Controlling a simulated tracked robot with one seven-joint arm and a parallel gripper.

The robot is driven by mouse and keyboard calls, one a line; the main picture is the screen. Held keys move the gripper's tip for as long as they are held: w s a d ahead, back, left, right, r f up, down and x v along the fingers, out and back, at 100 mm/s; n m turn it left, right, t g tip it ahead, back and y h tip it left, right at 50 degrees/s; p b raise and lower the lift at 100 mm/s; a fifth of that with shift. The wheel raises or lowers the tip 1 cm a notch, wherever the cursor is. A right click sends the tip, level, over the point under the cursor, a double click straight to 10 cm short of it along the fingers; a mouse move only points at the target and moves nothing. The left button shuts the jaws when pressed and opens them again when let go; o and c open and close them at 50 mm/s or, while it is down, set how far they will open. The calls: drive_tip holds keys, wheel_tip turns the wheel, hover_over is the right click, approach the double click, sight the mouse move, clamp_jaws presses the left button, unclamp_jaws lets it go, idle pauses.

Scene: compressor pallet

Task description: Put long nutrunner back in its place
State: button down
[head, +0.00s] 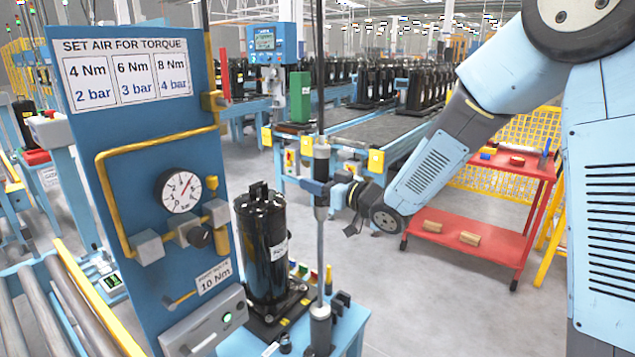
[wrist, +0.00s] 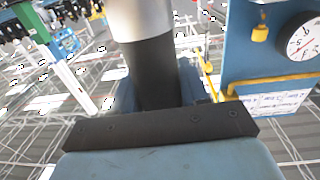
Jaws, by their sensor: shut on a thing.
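The long nutrunner (head: 321,165) is an upright grey and black tool with a thin shaft; a dark line runs up from its top. My gripper (head: 320,192) is shut around its body at mid height, coming from the right. The shaft runs down to a grey cylindrical end (head: 320,325) by the front of the blue stand (head: 352,325). I cannot tell whether that end rests in a holder or hangs in front of it. In the wrist view the nutrunner's silver and black body (wrist: 150,70) stands just beyond the dark finger plate (wrist: 160,128).
A black compressor (head: 262,245) stands left of the nutrunner. A blue panel (head: 100,130) with a gauge (head: 180,192) and yellow pipe is at the left. A red cart (head: 470,238) is at the right. Conveyors with compressors are behind. The floor between is clear.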

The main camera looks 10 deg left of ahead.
drive_tip(key=shift+f, duration=0.35)
drive_tip(key=c, duration=0.8)
unclamp_jaws()
drive_tip(key=o, duration=0.3)
drive_tip(key=shift+f, duration=0.1)
drive_tip(key=v, duration=1.4)
drive_tip(key=shift+w, duration=0.1)
